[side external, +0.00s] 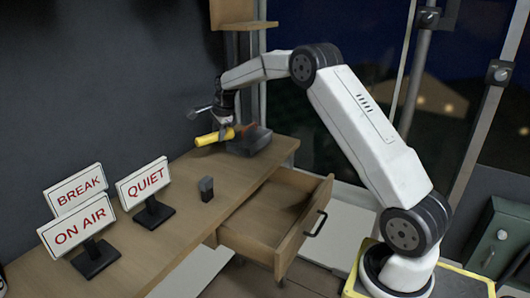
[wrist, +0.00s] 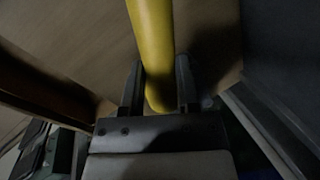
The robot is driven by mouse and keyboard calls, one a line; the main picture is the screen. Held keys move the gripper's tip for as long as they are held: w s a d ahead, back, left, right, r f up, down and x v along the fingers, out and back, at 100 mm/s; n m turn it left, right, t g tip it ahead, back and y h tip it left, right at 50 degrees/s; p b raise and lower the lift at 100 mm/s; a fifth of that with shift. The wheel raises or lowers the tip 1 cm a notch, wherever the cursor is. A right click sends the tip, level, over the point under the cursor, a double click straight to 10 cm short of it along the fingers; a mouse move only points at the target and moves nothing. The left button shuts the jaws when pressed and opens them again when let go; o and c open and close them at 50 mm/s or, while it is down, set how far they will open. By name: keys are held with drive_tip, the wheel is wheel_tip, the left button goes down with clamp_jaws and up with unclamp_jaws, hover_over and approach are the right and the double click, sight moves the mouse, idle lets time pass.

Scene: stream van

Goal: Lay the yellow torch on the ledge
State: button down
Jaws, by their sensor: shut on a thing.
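The yellow torch (side external: 213,138) is held by my gripper (side external: 227,127) above the far part of the wooden desk, roughly level. In the wrist view the torch (wrist: 152,45) lies between the two dark fingers of my gripper (wrist: 158,82), its long part running out of the top of the picture. A small wooden ledge (side external: 258,25) is on the wall at the top of the side view, above and to the right of the torch.
A dark grey tray (side external: 256,146) with something reddish is just right of the torch. A small dark block (side external: 206,189) and QUIET (side external: 143,183), BREAK (side external: 75,190) and ON AIR (side external: 76,226) signs stand on the desk (side external: 170,233). A drawer (side external: 282,238) is open at its front.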

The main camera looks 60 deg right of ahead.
drive_tip(key=shift+w+d+f, duration=0.25)
drive_tip(key=shift+w+f, duration=0.55)
drive_tip(key=shift+f, duration=0.15)
drive_tip(key=shift+w+d+f, duration=0.25)
drive_tip(key=shift+w+f, duration=0.55)
drive_tip(key=shift+f, duration=0.15)
drive_tip(key=shift+w+d+f, duration=0.25)
drive_tip(key=shift+w+f, duration=0.55)
drive_tip(key=shift+f, duration=0.15)
drive_tip(key=shift+w+f, duration=0.1)
drive_tip(key=shift+f, duration=0.05)
drive_tip(key=shift+w+d+f, duration=0.1)
drive_tip(key=shift+f, duration=1.5)
drive_tip(key=shift+f, duration=0.1)
drive_tip(key=shift+c, duration=1.6)
unclamp_jaws()
drive_tip(key=shift+v, duration=6.1)
